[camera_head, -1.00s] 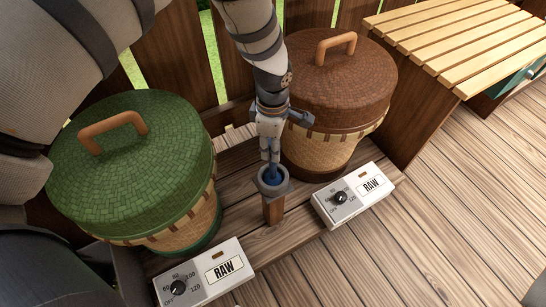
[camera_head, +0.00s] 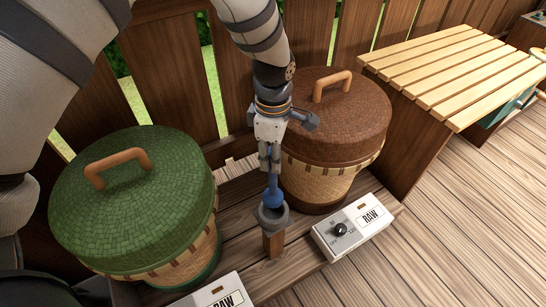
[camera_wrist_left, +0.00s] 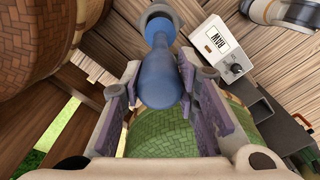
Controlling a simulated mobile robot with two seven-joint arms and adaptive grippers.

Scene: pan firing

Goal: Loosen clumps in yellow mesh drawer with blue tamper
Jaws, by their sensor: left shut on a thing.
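The blue tamper (camera_head: 273,195) is upright between the fingers of my left gripper (camera_head: 270,168), which is shut on it. It also shows in the left wrist view (camera_wrist_left: 160,75), between the two fingers (camera_wrist_left: 155,85). Its lower end is at the mouth of a grey round holder (camera_head: 274,216) on a short wooden post; I cannot tell whether it is fully clear of the rim. The holder is at the top of the left wrist view (camera_wrist_left: 160,12). I see no yellow mesh drawer in these frames. My right gripper is not in view.
A green-lidded basket (camera_head: 130,205) stands left of the holder and a brown-lidded basket (camera_head: 335,125) right behind it. Two white "RAW" dial boxes (camera_head: 353,228) (camera_head: 220,292) lie in front. A slatted table (camera_head: 455,70) is at the right. Floor (camera_head: 450,220) there is clear.

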